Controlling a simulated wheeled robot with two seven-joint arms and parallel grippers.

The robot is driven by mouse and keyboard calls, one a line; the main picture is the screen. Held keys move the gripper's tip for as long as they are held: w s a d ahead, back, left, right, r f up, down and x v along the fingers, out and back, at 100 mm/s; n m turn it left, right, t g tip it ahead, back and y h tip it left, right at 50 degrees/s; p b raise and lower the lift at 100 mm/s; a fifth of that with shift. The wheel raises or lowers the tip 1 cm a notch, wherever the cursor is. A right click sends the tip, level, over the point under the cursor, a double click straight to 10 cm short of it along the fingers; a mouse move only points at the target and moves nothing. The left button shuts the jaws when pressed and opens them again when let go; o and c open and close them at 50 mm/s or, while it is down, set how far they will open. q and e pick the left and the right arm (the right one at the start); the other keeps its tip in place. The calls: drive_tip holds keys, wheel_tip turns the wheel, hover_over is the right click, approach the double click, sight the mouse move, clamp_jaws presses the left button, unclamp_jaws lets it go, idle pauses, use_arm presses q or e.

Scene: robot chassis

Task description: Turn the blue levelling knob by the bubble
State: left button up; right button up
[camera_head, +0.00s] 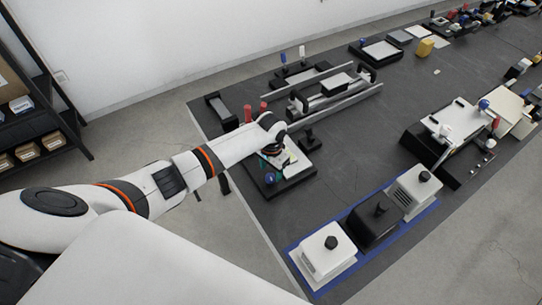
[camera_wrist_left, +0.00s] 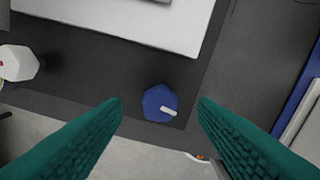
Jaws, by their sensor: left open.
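The blue levelling knob (camera_head: 270,179) sits at the near-left corner of a black base (camera_head: 297,178) that carries a white plate (camera_head: 292,166). In the left wrist view the knob (camera_wrist_left: 157,100) is dark blue and faceted, with a small white bar on it. My left gripper (camera_wrist_left: 160,103) is open, its two green fingers on either side of the knob in that view. I cannot tell whether the fingertips are down at its height, and no contact shows. In the head view my wrist hides part of the base. I cannot make out the bubble. My right gripper is not in view.
A white faceted knob (camera_wrist_left: 20,63) is on the same base, left in the wrist view. A blue mat (camera_head: 311,280) with several box-shaped units lies near the table's front edge. A rail fixture (camera_head: 335,103) stands behind. The grey table's middle is clear.

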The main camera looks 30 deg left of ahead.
sight(271, 176)
use_arm(q)
wheel_tip(271, 176, up, 9)
drive_tip(key=b, duration=0.1)
drive_tip(key=shift+r, duration=0.15)
idle(0.4)
